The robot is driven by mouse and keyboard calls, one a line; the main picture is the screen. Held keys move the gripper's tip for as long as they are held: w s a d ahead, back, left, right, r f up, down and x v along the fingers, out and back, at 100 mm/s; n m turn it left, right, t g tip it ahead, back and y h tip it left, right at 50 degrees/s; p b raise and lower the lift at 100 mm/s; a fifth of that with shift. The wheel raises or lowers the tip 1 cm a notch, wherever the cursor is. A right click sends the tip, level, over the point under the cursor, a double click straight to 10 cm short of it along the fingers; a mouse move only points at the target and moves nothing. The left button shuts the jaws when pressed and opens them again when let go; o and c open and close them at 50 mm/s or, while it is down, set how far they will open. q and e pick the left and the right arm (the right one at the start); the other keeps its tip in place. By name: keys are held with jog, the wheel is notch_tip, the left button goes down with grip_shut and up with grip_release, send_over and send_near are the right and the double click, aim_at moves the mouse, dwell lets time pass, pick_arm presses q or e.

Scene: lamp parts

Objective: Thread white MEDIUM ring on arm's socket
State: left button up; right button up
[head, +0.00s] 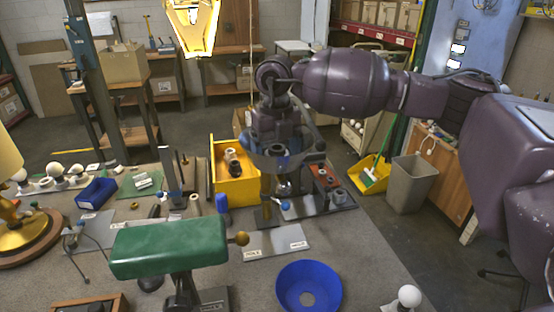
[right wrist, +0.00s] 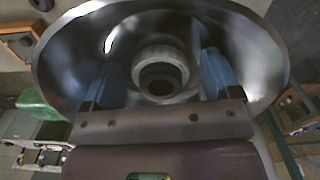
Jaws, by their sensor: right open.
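My right gripper (head: 282,152) points down over the table, inside a grey metal bowl-shaped shade (head: 252,157). In the right wrist view the shade (right wrist: 75,55) opens up around the gripper's blue fingers. At its centre a light grey-white ring (right wrist: 160,54) surrounds a dark round opening, which looks like a socket. The right gripper (right wrist: 163,75) is open, with one finger on each side of the ring. I cannot tell whether the fingers touch it, nor how far the ring is seated. The lamp arm under the shade is mostly hidden. My left gripper is not in view.
Part of the grey table (head: 375,270) at right is clear.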

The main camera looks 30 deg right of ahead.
jog(key=shift+w+r, duration=0.1)
jog(key=shift+r, duration=0.45)
notch_tip(320, 180, up, 10)
jog(key=shift+b, duration=0.4)
jog(key=shift+s+f, duration=0.2)
